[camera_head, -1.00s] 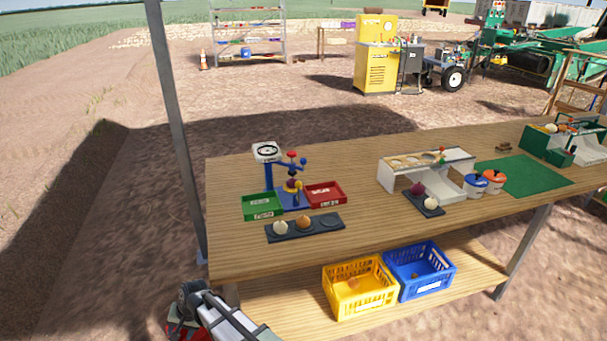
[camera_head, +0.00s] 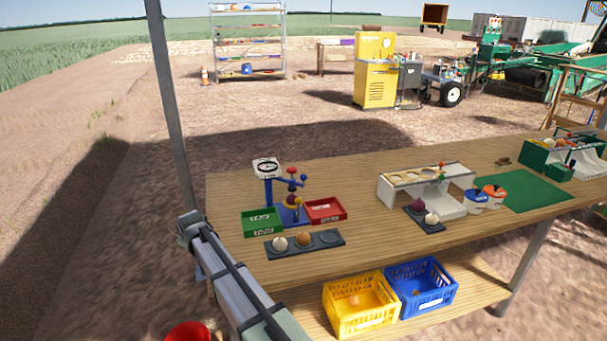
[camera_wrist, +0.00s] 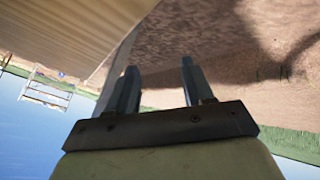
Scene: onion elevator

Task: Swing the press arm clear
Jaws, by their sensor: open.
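The blue press stand (camera_head: 269,192) stands on the left part of the wooden table, with a white dial (camera_head: 267,168) on top. Its blue press arm (camera_head: 284,182) reaches right from the post, with red and blue knobs (camera_head: 292,171) at its end. A small onion (camera_head: 292,199) sits below that end; whether the two touch is too small to tell. My gripper (camera_wrist: 158,68) shows in the wrist view with two parted fingers and nothing between them. It is away from the press, over bare ground beside a wooden surface.
A green tray (camera_head: 262,222) and a red tray (camera_head: 325,209) flank the press. A black rack (camera_head: 304,244) with onions lies in front. A white stand (camera_head: 425,190) is farther right. A metal post (camera_head: 170,110) rises at the table's left end. Yellow and blue crates sit on the lower shelf.

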